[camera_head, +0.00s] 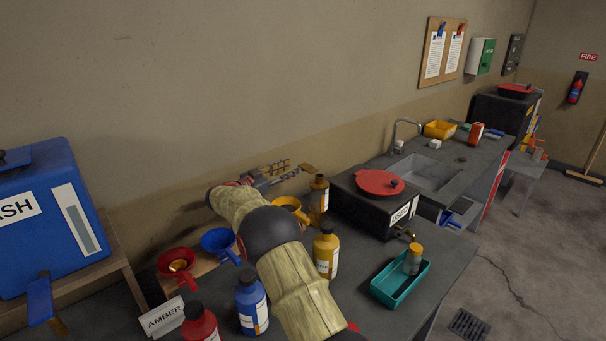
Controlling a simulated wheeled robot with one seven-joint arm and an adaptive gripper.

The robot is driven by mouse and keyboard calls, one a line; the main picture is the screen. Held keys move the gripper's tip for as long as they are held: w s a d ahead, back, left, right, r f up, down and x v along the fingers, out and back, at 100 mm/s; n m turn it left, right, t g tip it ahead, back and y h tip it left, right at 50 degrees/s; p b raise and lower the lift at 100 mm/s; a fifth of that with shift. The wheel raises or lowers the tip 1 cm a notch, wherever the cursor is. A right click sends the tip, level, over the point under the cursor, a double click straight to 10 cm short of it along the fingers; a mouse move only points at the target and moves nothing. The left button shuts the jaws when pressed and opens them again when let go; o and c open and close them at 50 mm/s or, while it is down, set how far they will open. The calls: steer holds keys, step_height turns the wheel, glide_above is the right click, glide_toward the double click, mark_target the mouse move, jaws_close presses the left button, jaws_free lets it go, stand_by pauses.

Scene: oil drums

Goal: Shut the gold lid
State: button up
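My gripper (297,172) is stretched out beyond the gold piece, close to the wall, pointing right. A small gold tab (308,168) shows at its fingertips; I cannot tell if it is a finger part or a lid's edge. The gap between the fingers is too small to read.
A brown bottle (318,197) and a yellow bottle (326,252) stand right of my arm. Red (177,264) and blue (220,243) funnels are left of it. A black box with a red lid (380,183) and a teal tray (386,286) are further right.

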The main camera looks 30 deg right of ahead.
mark_target(304, 170)
steer(key=d+f+b, duration=0.1)
steer(key=d, duration=0.1)
steer(key=d+f+b, duration=0.1)
steer(key=d, duration=0.1)
steer(key=w+d+f+b, duration=0.1)
steer(key=d, duration=0.1)
steer(key=shift+d, duration=0.35)
steer(key=shift+d+r, duration=0.2)
steer(key=shift+d, duration=0.2)
steer(key=shift+c, duration=0.4)
jaws_close()
steer(key=shift+f, duration=0.1)
